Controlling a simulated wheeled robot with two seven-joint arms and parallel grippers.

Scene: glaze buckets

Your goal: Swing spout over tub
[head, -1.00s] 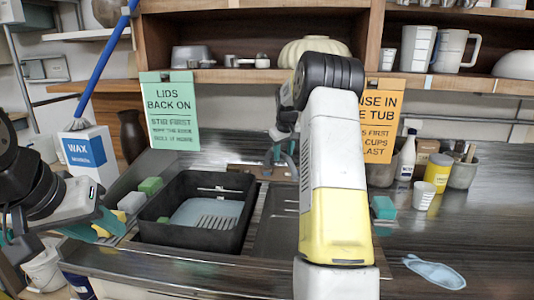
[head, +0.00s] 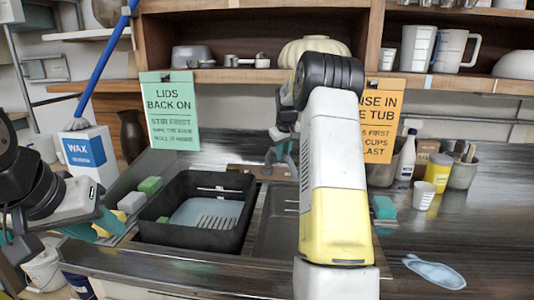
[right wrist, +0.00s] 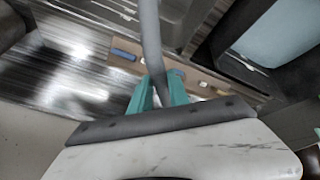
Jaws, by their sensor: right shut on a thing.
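The black tub (head: 190,236) stands in the left of the sink, with a pale blue slotted piece inside. It also shows at the upper right of the right wrist view (right wrist: 292,82). My right gripper (head: 284,152) is behind my raised forearm at the back of the sink. In the right wrist view its teal fingers (right wrist: 158,88) are shut on the grey spout (right wrist: 151,35), a curved tube. In the head view the spout is mostly hidden by my arm. My left gripper (head: 106,226) is at the left front of the tub; its finger gap is unclear.
A bare sink basin (head: 275,222) lies right of the tub. Green and white blocks (head: 150,185) line its left edge, near a wax box (head: 88,154). At right are a teal sponge (head: 383,207), a white cup (head: 424,196) and a blue spoon rest (head: 434,271).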

